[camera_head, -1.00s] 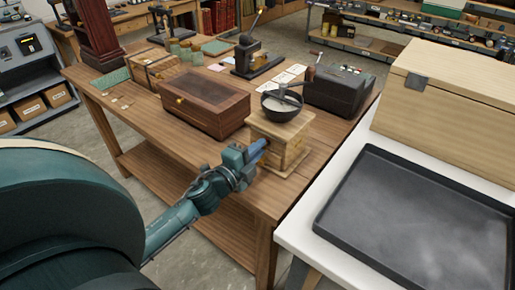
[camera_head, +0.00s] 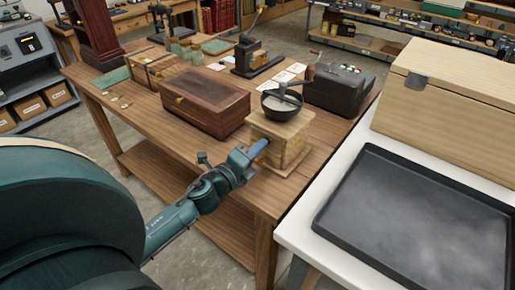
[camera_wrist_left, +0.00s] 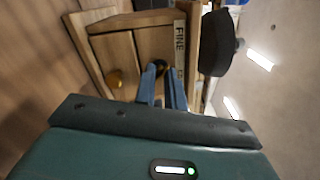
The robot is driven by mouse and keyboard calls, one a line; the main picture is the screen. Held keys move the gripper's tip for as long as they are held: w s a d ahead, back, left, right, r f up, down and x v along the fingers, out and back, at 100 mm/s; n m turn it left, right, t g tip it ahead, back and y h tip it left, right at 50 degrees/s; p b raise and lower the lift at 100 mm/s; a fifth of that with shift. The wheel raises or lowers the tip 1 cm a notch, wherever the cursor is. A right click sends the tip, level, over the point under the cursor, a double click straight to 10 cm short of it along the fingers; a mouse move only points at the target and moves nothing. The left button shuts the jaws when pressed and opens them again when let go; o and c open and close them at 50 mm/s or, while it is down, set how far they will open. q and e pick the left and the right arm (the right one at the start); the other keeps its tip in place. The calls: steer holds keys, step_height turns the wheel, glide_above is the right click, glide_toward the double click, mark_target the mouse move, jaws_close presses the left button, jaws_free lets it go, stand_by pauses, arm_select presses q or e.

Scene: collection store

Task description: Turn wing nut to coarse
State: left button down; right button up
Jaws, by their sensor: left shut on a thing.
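A wooden coffee grinder (camera_head: 284,138) with a dark metal bowl (camera_head: 282,104) and crank on top stands near the front right of the wooden table. My left gripper (camera_head: 261,146) reaches its near left side. In the left wrist view my left gripper (camera_wrist_left: 162,76) has its two blue fingers close together against the grinder (camera_wrist_left: 119,58), shut on the small dark wing nut (camera_wrist_left: 161,66), which is mostly hidden between them. A label strip reading "FINE" (camera_wrist_left: 179,47) is beside the fingers. My right gripper is not in view.
A dark wooden box (camera_head: 205,103) sits left of the grinder on the table (camera_head: 215,153). A black machine (camera_head: 338,91) stands behind it. A white table at right holds a black tray (camera_head: 420,225) and a light wooden chest (camera_head: 447,100).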

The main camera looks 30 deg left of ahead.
arm_select(q)
steer(key=c, duration=1.5)
jaws_free()
steer(key=shift+s+f, duration=0.1)
steer(key=shift+s, duration=0.4)
steer(key=shift+s+a+b, duration=0.15)
steer(key=shift+s+b, duration=0.35)
steer(key=shift+s, duration=1.55)
steer(key=shift+s+a+b, duration=0.2)
steer(key=shift+s+b, duration=0.25)
steer(key=shift+s, duration=1.55)
steer(key=shift+s+a+b, duration=0.15)
steer(key=shift+s+b, duration=0.35)
steer(key=shift+s, duration=1.55)
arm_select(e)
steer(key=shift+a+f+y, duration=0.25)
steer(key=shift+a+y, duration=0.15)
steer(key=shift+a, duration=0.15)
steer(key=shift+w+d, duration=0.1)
